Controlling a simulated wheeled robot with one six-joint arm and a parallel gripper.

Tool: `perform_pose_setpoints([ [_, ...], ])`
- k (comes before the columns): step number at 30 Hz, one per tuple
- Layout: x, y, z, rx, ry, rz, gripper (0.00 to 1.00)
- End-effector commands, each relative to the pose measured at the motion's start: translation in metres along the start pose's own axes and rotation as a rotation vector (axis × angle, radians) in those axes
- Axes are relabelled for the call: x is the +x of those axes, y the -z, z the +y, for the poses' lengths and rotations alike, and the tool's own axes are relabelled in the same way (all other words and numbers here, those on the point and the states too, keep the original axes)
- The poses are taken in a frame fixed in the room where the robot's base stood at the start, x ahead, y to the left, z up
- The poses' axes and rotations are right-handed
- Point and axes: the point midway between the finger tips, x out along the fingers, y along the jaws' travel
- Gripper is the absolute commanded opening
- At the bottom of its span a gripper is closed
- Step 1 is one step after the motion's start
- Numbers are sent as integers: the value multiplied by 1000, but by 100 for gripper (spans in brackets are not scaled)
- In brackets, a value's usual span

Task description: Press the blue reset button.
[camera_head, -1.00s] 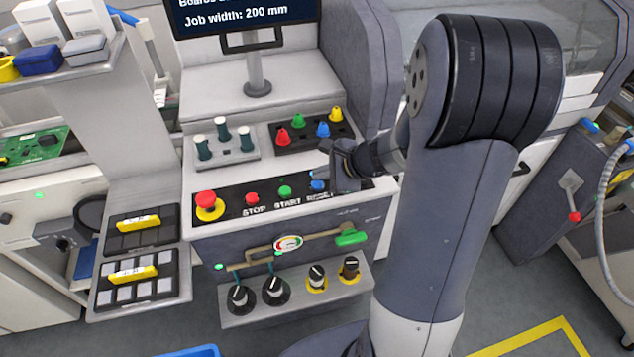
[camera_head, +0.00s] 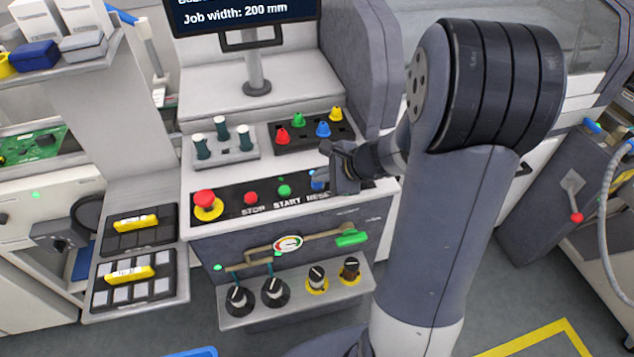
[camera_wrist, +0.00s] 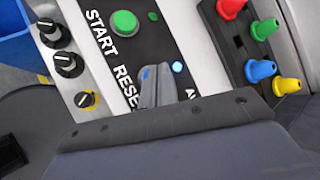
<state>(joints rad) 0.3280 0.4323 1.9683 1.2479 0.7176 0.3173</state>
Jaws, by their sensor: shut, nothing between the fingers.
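The blue reset button (camera_head: 318,179) is on the dark control strip, right of the green start button (camera_head: 285,190), which also shows in the wrist view (camera_wrist: 124,22). My gripper (camera_head: 329,172) is shut and empty, right at the reset button. In the wrist view its fingertips (camera_wrist: 154,75) lie beside the RESET lettering and cover most of the button; only a sliver of blue shows at their left edge. A small blue lamp (camera_wrist: 178,67) glows just past the fingertips. I cannot tell whether the fingertips touch the button or whether it is pushed in.
A red emergency stop (camera_head: 206,204) and red stop button (camera_head: 250,198) are further left. Coloured knobs on a dark block (camera_head: 306,140) and a toggle block (camera_head: 224,149) stand behind. Below are a green-handled valve (camera_head: 351,239) and a shelf with several rotary knobs (camera_head: 292,301).

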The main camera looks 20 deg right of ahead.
Motion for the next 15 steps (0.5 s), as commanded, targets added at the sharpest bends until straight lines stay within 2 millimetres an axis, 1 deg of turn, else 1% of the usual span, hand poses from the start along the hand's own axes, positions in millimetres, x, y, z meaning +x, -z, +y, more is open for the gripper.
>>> perform_pose_setpoints([
  [15,4,3,3,0,0,0,0],
])
